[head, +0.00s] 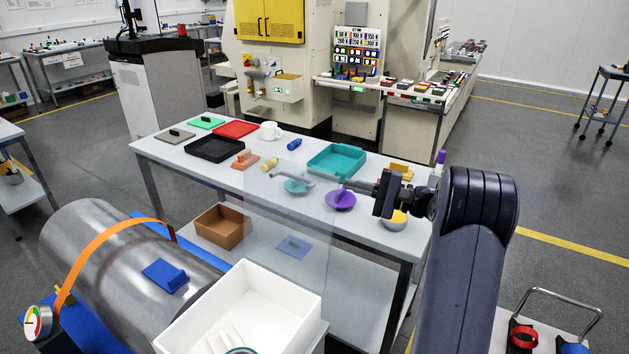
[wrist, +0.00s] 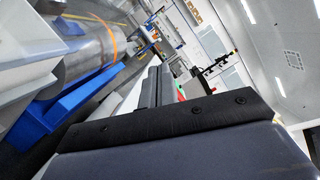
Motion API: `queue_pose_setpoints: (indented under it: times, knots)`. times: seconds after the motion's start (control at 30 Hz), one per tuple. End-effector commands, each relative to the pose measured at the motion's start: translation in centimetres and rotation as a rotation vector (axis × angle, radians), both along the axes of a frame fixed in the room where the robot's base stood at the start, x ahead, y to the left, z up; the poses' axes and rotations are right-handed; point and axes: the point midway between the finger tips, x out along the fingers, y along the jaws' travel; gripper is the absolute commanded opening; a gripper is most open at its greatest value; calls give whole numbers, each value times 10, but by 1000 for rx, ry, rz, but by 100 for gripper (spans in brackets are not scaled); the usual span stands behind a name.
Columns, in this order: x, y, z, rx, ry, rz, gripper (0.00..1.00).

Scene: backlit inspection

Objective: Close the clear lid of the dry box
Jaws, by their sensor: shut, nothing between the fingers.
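The dry box (head: 285,318) is a white open-topped box at the bottom of the head view, with a few pale items inside. Its clear lid (head: 290,235) stands up from the far rim as a nearly upright see-through panel, so the box is open. My gripper (head: 337,183) is level with the lid's upper part, at its right edge. I cannot tell whether it touches the lid. A grey bent bar (head: 290,176) shows at the lid's upper part. In the wrist view the fingers (wrist: 158,78) are together and empty; the lid is not distinct there.
A metal cylinder (head: 110,265) with an orange strap and gauge (head: 38,322) lies left of the box. Behind the lid stands a white table (head: 340,235) with trays, a white mug (head: 270,131) and small lidded items. Air above the box opening is clear.

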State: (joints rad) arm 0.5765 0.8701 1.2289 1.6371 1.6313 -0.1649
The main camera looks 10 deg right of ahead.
Motion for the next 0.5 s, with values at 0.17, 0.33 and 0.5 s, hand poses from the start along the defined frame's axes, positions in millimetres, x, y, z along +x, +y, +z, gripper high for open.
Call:
queue_pose_setpoints:
  times: [0.17, 0.33, 0.5]
  knots:
    - [15, 25, 4, 0, 2, 5, 0]
    - [34, 57, 8, 1, 1, 6, 0]
    - [48, 86, 13, 0, 1, 3, 0]
